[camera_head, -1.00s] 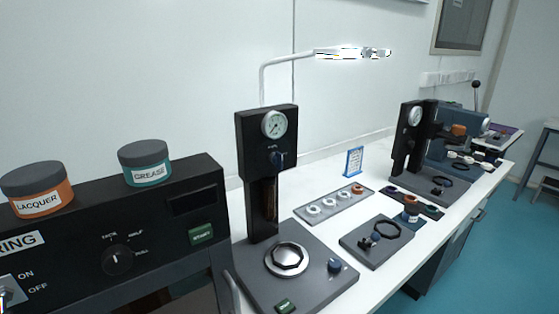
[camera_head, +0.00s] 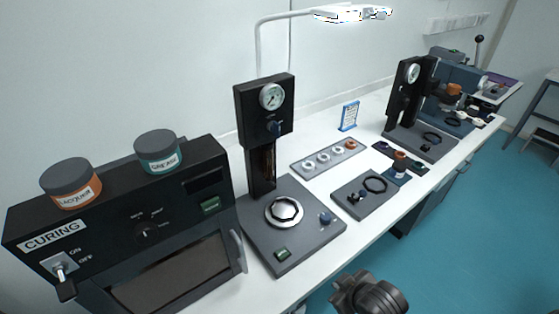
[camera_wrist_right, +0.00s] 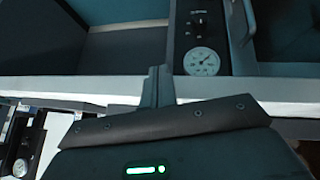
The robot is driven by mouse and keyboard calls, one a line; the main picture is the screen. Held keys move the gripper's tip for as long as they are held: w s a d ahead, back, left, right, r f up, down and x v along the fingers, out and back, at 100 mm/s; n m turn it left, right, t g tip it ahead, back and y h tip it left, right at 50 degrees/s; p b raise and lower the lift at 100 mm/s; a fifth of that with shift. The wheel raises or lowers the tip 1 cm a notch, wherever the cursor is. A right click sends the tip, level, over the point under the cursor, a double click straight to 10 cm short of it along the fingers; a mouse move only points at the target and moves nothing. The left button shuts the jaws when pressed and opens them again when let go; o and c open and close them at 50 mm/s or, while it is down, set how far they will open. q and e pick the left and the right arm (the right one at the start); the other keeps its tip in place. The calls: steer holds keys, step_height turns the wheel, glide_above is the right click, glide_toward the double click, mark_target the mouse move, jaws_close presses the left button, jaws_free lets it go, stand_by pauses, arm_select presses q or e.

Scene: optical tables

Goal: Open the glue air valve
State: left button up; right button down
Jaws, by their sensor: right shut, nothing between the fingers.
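A black press-like station (camera_head: 262,180) with a round gauge (camera_head: 272,96) stands mid-table in the head view. A small dark blue valve knob (camera_head: 274,127) sits just below its gauge. No label says which valve is the glue air valve. A second black column (camera_head: 402,100) with a gauge stands farther right. My right gripper (camera_head: 352,292) is low at the bottom of the head view, in front of the table edge and apart from the knob. In the right wrist view its fingers (camera_wrist_right: 157,86) are shut and empty. A gauge (camera_wrist_right: 201,60) and dark knob (camera_wrist_right: 198,27) show beyond. My left gripper is out of view.
A black curing oven (camera_head: 120,225) with lacquer (camera_head: 71,184) and grease (camera_head: 158,153) jars on top stands at left. A tray of rings (camera_head: 328,157) and a dark plate with parts (camera_head: 365,192) lie right of the station. The blue floor in front is open.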

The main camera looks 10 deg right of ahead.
steer(key=shift+t, duration=0.3)
step_height(320, 180, up, 4)
steer(key=shift+a+r, duration=0.1)
steer(key=shift+r, duration=0.15)
steer(key=n+t+y, duration=0.6)
steer(key=n+y, duration=0.5)
steer(key=n, duration=1)
glide_toward(276, 130)
steer(key=s+a, duration=0.3)
steer(key=s, duration=0.1)
steer(key=shift+w+a+r, duration=0.15)
steer(key=shift+r, duration=0.25)
steer(key=p+x, duration=0.3)
steer(key=x, duration=0.6)
steer(key=shift+w+a+r, duration=0.15)
steer(key=shift+a, duration=0.1)
steer(key=shift+w+d+p, duration=0.3)
steer(key=shift+d+p, duration=0.1)
steer(key=shift+d, duration=0.2)
steer(key=shift+w+d+p, duration=0.25)
steer(key=shift+d+p, duration=0.15)
steer(key=shift+d, duration=0.2)
steer(key=shift+w+d+p, duration=0.3)
steer(key=shift+d+p, duration=0.1)
steer(key=shift+d, duration=0.2)
steer(key=shift+w+a, duration=0.1)
